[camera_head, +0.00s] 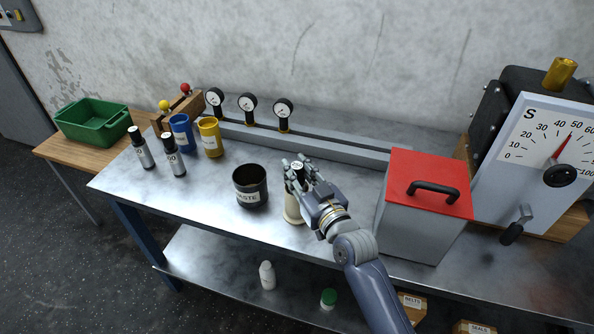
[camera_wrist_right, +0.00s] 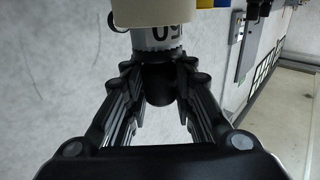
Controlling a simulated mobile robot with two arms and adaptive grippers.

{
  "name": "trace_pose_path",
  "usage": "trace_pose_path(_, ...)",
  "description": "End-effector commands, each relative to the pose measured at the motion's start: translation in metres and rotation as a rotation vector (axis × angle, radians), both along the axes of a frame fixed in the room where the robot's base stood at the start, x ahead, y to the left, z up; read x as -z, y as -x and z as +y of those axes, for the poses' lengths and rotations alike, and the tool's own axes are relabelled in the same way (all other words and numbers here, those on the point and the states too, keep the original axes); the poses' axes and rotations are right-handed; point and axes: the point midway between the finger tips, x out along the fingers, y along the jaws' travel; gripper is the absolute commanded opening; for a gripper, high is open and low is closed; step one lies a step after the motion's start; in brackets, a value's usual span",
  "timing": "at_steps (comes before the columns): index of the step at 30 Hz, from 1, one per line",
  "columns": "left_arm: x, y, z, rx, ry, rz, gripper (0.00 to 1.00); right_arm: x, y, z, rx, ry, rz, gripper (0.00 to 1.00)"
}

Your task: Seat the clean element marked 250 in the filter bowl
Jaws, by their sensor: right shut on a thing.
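My right gripper (camera_head: 297,175) has its fingers closed around the black cap (camera_wrist_right: 158,85) of a pale filter element (camera_wrist_right: 158,36). Its printed mark shows only in part and upside down in the right wrist view, so I cannot read the whole number. The element points down into a wider cream bowl (camera_head: 292,209), which stands on the metal bench; the bowl's cream wall (camera_wrist_right: 152,12) also shows in the wrist view. How deep the element sits is hidden. Two other black-and-white elements (camera_head: 141,150) (camera_head: 174,158) stand upright at the bench's left. My left gripper is not in view.
A black waste bin (camera_head: 250,189) stands close left of the bowl. A grey box with a red lid (camera_head: 428,178) is close on the right. Blue (camera_head: 181,134) and yellow (camera_head: 210,138) cups and a gauge rail (camera_head: 320,143) are behind. The bench front left is clear.

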Motion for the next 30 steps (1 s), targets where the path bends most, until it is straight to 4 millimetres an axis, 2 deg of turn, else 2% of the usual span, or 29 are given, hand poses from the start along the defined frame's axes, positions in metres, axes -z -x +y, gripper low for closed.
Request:
trace_pose_path(1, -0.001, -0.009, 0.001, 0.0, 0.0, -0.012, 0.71, 0.0, 0.0, 0.0, 0.0, -0.002, -0.004, 0.0)
trace_pose_path(5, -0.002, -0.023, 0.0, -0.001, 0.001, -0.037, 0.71, -0.001, 0.0, 0.0, 0.0, -0.002, -0.004, 0.0)
trace_pose_path(10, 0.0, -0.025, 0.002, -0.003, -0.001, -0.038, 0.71, 0.002, 0.0, 0.0, 0.0, -0.001, -0.004, 0.0)
trace_pose_path(11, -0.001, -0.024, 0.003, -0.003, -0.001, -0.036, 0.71, 0.003, 0.0, 0.0, 0.0, 0.0, -0.001, 0.31)
trace_pose_path(12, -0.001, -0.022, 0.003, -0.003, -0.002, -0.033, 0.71, 0.002, 0.0, 0.0, 0.0, 0.0, -0.001, 0.4)
trace_pose_path(13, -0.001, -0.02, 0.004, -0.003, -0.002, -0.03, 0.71, 0.002, 0.0, 0.0, 0.0, 0.0, -0.001, 0.44)
trace_pose_path(19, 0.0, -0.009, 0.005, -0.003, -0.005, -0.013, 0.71, 0.002, 0.0, 0.0, 0.0, 0.0, -0.001, 0.44)
trace_pose_path(24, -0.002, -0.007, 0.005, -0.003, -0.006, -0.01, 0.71, -0.001, 0.0, 0.0, 0.0, -0.002, -0.001, 0.44)
trace_pose_path(30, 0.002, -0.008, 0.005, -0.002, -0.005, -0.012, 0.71, 0.002, 0.021, -0.011, 0.001, 0.0, -0.001, 0.44)
